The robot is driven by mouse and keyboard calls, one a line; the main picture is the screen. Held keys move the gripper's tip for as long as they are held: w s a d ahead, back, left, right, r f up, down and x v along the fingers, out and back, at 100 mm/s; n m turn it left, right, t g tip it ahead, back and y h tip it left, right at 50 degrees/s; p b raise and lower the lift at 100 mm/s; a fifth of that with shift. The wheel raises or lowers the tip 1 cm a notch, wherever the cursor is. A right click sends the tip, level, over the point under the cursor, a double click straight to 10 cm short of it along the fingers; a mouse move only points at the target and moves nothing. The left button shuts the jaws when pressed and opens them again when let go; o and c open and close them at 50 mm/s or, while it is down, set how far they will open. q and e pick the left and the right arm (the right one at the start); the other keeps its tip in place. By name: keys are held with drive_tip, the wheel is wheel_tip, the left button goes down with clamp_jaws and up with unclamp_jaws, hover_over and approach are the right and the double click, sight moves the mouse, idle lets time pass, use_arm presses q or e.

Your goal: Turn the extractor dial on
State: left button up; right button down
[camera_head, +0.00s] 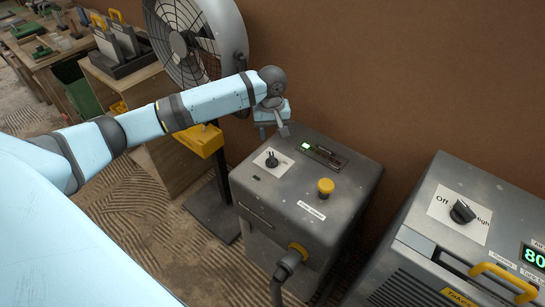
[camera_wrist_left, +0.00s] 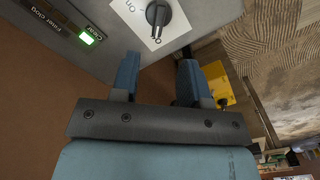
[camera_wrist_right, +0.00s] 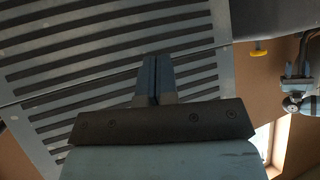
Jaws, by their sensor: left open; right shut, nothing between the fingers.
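The extractor, a grey metal box (camera_head: 285,208) with a hose at its front, stands in the middle of the head view. Its black dial (camera_head: 272,160) sits on a white label on the top. The left wrist view shows this dial (camera_wrist_left: 157,14) at the top edge, with partly cut-off lettering. My left gripper (camera_head: 273,131) is open and empty, behind and above the dial; its fingers (camera_wrist_left: 158,62) are apart from it. My right gripper (camera_wrist_right: 158,75) is shut and empty in the right wrist view, in front of a slatted grey surface. It is outside the head view.
The extractor also carries a lit green indicator (camera_head: 305,146) and a yellow button (camera_head: 325,186). A second grey machine (camera_head: 410,252) on the right has its own "Off"/"High" dial (camera_head: 461,211) and a green display. A large fan (camera_head: 195,40) stands behind my left arm. A brown wall is behind.

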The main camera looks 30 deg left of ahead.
sight(272, 156)
use_arm(q)
wheel_tip(272, 156, down, 11)
drive_tip(key=shift+r+b, duration=0.2)
drive_tip(key=shift+b, duration=0.55)
clamp_jaws()
